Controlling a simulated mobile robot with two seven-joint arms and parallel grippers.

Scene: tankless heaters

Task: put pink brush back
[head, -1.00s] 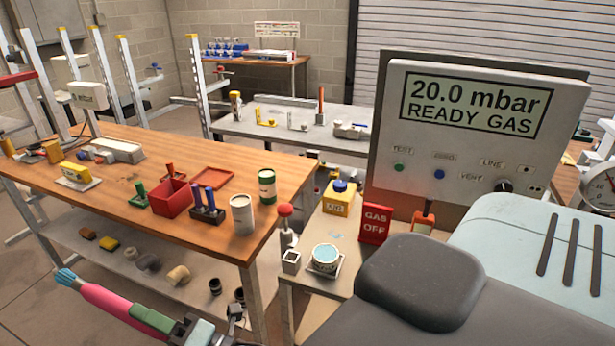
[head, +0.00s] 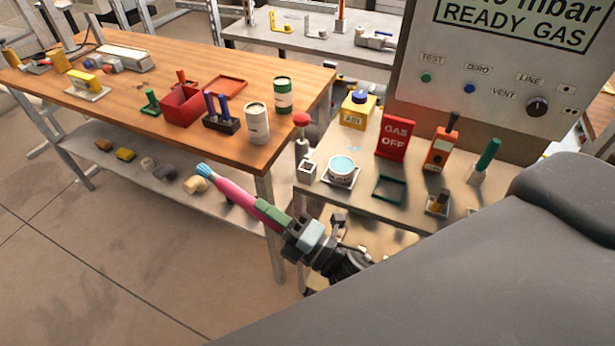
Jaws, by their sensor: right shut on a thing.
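The pink brush (head: 238,197) has a pink handle and blue bristles at its upper left end. My right gripper (head: 282,220) is shut on the brush's lower right end. In the picture the brush crosses the gap between the wooden bench (head: 235,160) and the smaller bench (head: 335,200), tilted with bristles up and left. The jaws hide part of the handle end. A round tub with light blue contents (head: 342,166) stands on the smaller bench, with a small square white holder (head: 307,170) beside it. My left gripper is out of view.
The smaller bench also holds a dark green empty frame (head: 390,190), a red GAS OFF sign (head: 396,138), a yellow box (head: 357,107) and an orange device (head: 440,150). A red-topped post (head: 302,122) stands at its left edge. The large gas panel (head: 510,70) stands behind.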

